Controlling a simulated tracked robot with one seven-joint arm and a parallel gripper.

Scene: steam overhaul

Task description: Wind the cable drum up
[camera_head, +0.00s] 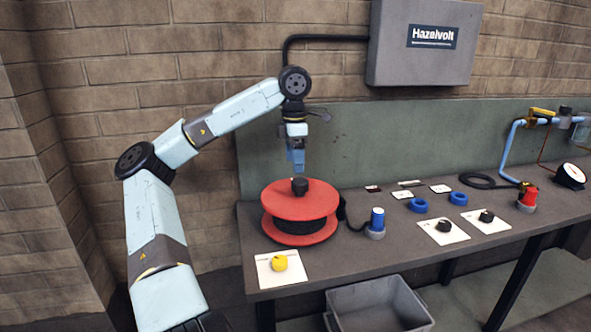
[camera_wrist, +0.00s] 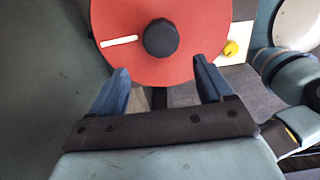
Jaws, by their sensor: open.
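The cable drum (camera_head: 299,196) is a red reel with dark cable around its core, standing on the left part of the bench. A black knob (camera_head: 299,186) sits at the centre of its top flange. In the wrist view, the drum's red top (camera_wrist: 196,65) carries a white stripe (camera_wrist: 119,41) left of the black knob (camera_wrist: 161,38). My gripper (camera_head: 296,168) hangs just above the drum, near the knob. In the wrist view, the blue jaws of my gripper (camera_wrist: 162,75) are apart with nothing between them; the knob lies beyond the tips.
A yellow knob (camera_head: 279,264) on a white plate is at the bench's front left. A blue plug (camera_head: 377,221) stands right of the drum. Blue rings (camera_head: 418,205) and black knobs (camera_head: 444,226) lie farther right. A grey bin (camera_head: 375,305) is below. The wall is close behind.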

